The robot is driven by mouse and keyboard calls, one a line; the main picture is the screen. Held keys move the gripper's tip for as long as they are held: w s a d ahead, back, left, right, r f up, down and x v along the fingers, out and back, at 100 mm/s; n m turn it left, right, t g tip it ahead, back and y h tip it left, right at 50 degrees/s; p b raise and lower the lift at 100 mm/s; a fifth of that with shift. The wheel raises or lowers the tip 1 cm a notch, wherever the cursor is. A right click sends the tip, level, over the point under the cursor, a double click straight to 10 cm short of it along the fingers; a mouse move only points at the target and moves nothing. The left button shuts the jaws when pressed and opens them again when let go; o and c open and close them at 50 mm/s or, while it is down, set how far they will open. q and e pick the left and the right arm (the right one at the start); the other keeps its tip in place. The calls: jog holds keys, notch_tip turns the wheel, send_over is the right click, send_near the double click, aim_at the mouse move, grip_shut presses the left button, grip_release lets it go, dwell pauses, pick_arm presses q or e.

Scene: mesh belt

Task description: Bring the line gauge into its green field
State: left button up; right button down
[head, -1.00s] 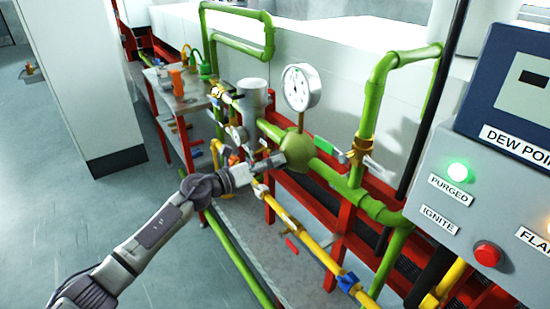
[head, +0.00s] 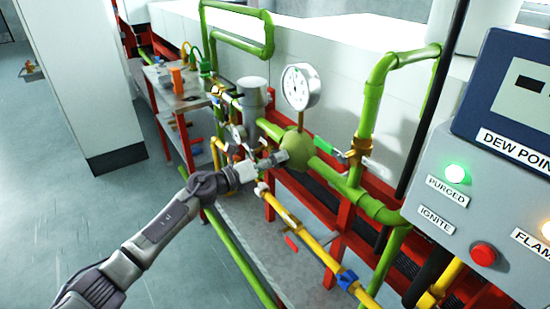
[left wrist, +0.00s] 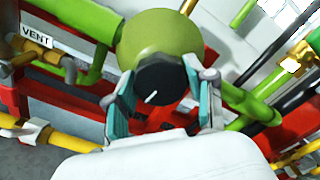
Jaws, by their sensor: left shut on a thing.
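The line gauge (head: 299,87) is a white round dial on a brass stem above a green regulator body (head: 296,150). My left gripper (head: 272,160) reaches the front of the regulator body. In the left wrist view its two fingers are closed around a black round knob (left wrist: 162,80) on the green regulator body (left wrist: 158,38). A white mark on the knob slants to the lower left. My right gripper is not in view.
A grey panel (head: 405,215) with a lit green PURGED lamp (head: 455,173) and a red button (head: 483,254) stands at the right. Green and yellow pipes run around the regulator. A VENT label (left wrist: 36,37) shows in the left wrist view. A bench (head: 187,101) stands behind.

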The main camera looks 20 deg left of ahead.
pick_arm(q)
jog(key=n+p, duration=0.2)
jog(key=n, duration=0.1)
jog(key=shift+r, duration=0.2)
jog(key=shift+f+n, duration=0.25)
jog(key=shift+n, duration=0.25)
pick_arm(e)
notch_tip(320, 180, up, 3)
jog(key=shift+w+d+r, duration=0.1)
pick_arm(q)
jog(key=o, duration=1.2)
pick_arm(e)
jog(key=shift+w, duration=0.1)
pick_arm(q)
jog(key=v, duration=1.2)
